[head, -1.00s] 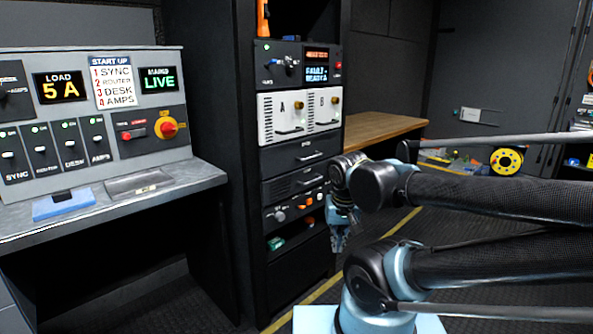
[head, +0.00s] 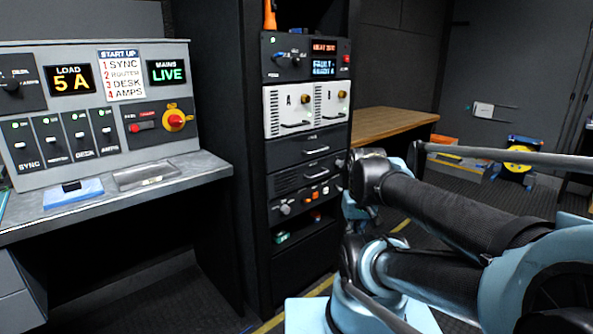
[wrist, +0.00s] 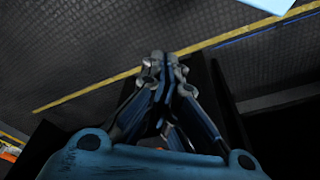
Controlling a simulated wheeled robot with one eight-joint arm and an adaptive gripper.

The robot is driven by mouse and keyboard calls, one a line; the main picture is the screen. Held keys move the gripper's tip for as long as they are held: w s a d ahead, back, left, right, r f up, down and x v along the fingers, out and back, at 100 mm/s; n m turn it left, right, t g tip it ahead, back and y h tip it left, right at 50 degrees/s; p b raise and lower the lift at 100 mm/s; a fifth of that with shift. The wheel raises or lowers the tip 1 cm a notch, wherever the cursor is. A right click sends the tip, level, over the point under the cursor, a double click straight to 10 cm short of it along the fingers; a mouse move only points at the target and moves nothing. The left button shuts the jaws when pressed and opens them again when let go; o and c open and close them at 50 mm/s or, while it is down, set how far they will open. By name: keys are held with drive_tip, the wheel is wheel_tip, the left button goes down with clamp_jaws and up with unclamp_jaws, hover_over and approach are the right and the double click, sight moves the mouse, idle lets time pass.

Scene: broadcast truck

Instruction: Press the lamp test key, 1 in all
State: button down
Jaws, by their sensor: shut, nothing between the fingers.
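The equipment rack (head: 310,155) stands in the middle of the head view. Its top unit (head: 306,58) has knobs, a lit display and a small red button (head: 346,60) at the right. A lower panel (head: 298,200) carries a grey knob and small orange and white controls. The lettering is too small to tell which control is the lamp test key. My gripper (wrist: 159,58) is shut and empty in the wrist view, pointing over dark floor with a yellow line. In the head view my arm mostly hides it, just right of the lower rack.
A grey control desk (head: 110,110) with switches, displays and a red knob stands at the left. A blue pad (head: 73,193) lies on its ledge. A wooden bench (head: 385,127) is behind the rack. A yellow cable reel (head: 519,160) stands at the back right. Floor before the rack shows open.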

sight(326, 190)
drive_tip(key=w+r+m+t+y, duration=0.1)
drive_tip(key=w+r+m+y, duration=0.1)
drive_tip(key=w+m, duration=0.75)
drive_tip(key=w+r+m+t+y, duration=0.15)
drive_tip(key=w+m, duration=0.35)
drive_tip(key=w, duration=0.9)
drive_tip(key=w+d+f+m, duration=0.3)
drive_tip(key=w+m, duration=0.1)
drive_tip(key=w, duration=0.2)
drive_tip(key=w+d+f+m+t+y, duration=0.1)
drive_tip(key=w+d+f+m, duration=0.2)
drive_tip(key=w+m, duration=0.2)
drive_tip(key=w+d+f+m+t+y, duration=0.1)
drive_tip(key=w+d+f+m, duration=0.2)
drive_tip(key=w, duration=0.6)
drive_tip(key=shift+d+f+m, duration=0.35)
drive_tip(key=shift+d+m, duration=0.2)
drive_tip(key=shift+m, duration=0.3)
drive_tip(key=shift+w, duration=0.1)
drive_tip(key=w+a+f, duration=0.7)
drive_tip(key=w, duration=0.1)
drive_tip(key=shift+w, duration=0.25)
